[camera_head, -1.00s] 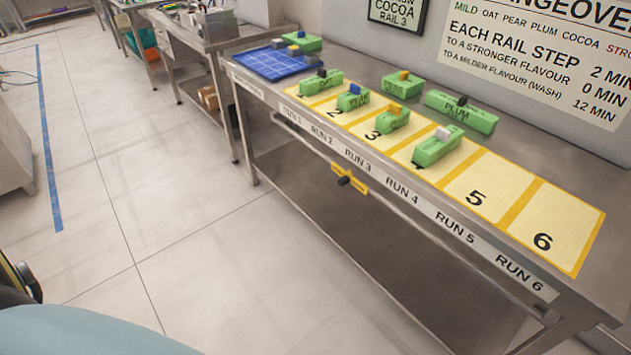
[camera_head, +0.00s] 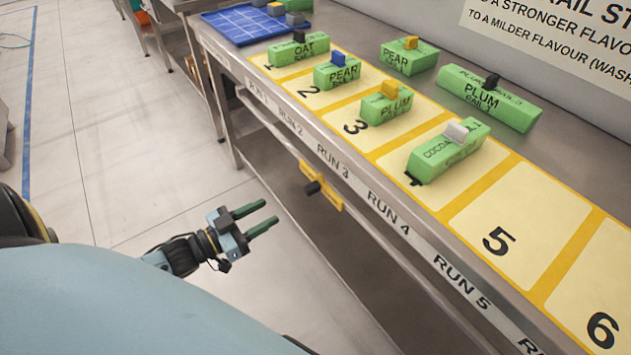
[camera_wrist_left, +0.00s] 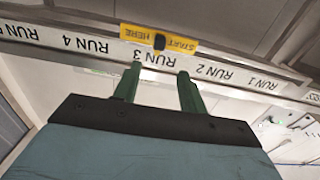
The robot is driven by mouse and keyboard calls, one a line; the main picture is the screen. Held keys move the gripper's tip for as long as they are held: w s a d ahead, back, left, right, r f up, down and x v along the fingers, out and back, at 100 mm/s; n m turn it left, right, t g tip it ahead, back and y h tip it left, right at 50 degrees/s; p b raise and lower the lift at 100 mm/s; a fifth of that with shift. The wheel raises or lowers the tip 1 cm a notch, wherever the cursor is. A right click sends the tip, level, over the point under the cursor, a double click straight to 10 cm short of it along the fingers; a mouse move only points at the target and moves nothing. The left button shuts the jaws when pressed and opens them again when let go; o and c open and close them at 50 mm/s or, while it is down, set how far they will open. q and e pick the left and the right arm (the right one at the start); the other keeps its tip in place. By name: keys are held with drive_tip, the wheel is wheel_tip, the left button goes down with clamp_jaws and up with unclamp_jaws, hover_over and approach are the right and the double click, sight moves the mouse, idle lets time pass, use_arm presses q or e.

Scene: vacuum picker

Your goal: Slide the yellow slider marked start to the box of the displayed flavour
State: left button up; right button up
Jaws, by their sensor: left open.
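The yellow slider (camera_head: 322,185) with a black knob sits on the rail below the table's front edge, by the RUN 3 label. In the left wrist view the slider (camera_wrist_left: 183,45) reads START HERE upside down. My left gripper (camera_head: 271,212) is open and empty, in front of the slider and apart from it. In the left wrist view its green fingers (camera_wrist_left: 160,70) point towards the slider. Green boxes stand on numbered spaces: oat (camera_head: 299,53) on 1, pear (camera_head: 337,75) on 2, plum (camera_head: 386,108) on 3, cocoa (camera_head: 447,156) on 4. My right gripper is out of view.
Further pear (camera_head: 408,62) and plum (camera_head: 487,100) boxes stand behind the row. Spaces 5 (camera_head: 520,222) and 6 (camera_head: 590,285) are bare. A blue gridded tray (camera_head: 237,27) holds small blocks at the far left. The floor before the table is clear.

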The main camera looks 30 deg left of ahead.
sight(306, 192)
use_arm(q)
drive_tip(key=b+x, duration=0.2)
drive_tip(key=x, duration=0.8)
drive_tip(key=shift+w+d, duration=0.15)
drive_tip(key=shift+w, duration=0.15)
drive_tip(key=shift+x, duration=0.75)
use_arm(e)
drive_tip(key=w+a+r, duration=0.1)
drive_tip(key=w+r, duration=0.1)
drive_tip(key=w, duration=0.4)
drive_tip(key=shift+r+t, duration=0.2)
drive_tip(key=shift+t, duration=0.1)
use_arm(q)
clamp_jaws()
